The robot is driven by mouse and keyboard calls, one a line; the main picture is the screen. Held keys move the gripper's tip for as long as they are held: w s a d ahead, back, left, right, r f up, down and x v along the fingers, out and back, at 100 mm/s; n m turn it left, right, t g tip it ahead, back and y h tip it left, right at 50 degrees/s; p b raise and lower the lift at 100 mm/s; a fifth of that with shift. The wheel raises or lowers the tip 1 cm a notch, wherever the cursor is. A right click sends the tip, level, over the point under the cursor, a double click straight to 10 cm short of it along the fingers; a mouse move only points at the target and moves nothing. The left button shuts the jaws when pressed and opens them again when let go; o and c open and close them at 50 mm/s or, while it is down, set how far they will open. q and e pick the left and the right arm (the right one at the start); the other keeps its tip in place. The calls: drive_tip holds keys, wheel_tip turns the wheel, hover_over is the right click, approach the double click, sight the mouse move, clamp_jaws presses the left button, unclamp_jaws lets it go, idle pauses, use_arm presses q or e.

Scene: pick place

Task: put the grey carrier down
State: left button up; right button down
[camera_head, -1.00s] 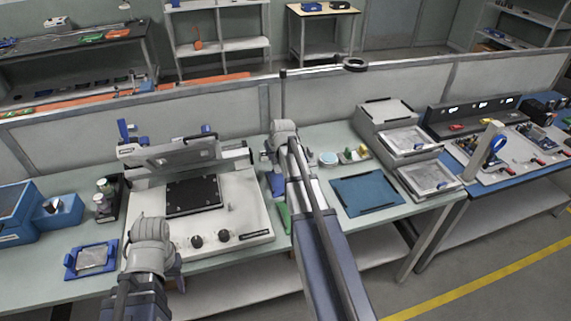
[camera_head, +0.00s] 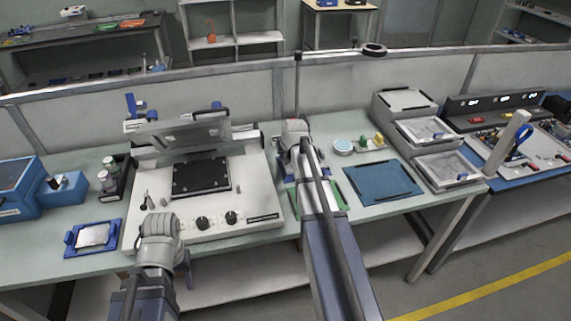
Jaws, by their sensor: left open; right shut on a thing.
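My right gripper (camera_head: 289,172) is low over the bench between the white press and the blue mat. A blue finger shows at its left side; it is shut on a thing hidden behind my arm. I cannot make out the grey carrier there. Green strips (camera_head: 335,195) show on the bench on both sides of my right forearm. My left gripper (camera_head: 186,264) is in front of the press, mostly hidden behind its wrist; it is open, and I see nothing in it.
The white press (camera_head: 255,190) has a raised lid and a black plate (camera_head: 202,177). A blue fixture (camera_head: 72,250) with a grey piece lies left. The blue mat (camera_head: 380,183) is bare. Grey trays (camera_head: 450,168) stand right of it. A low partition (camera_head: 235,95) runs behind the bench.

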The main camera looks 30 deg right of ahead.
use_arm(q)
drive_tip(key=shift+f+b, duration=0.7)
drive_tip(key=shift+f, duration=0.5)
use_arm(e)
drive_tip(key=shift+f, duration=1.2)
drive_tip(key=shift+f, duration=0.2)
use_arm(q)
drive_tip(key=shift+f, duration=0.15)
use_arm(e)
drive_tip(key=c, duration=0.8)
unclamp_jaws()
drive_tip(key=shift+c, duration=0.2)
drive_tip(key=shift+r, duration=0.15)
drive_tip(key=shift+p+v, duration=0.65)
drive_tip(key=shift+v, duration=0.1)
use_arm(q)
wheel_tip(320, 180, up, 11)
drive_tip(key=p, duration=0.9)
drive_tip(key=shift+f, duration=0.2)
use_arm(e)
drive_tip(key=v, duration=1)
drive_tip(key=shift+r, duration=0.3)
drive_tip(key=shift+s, duration=0.1)
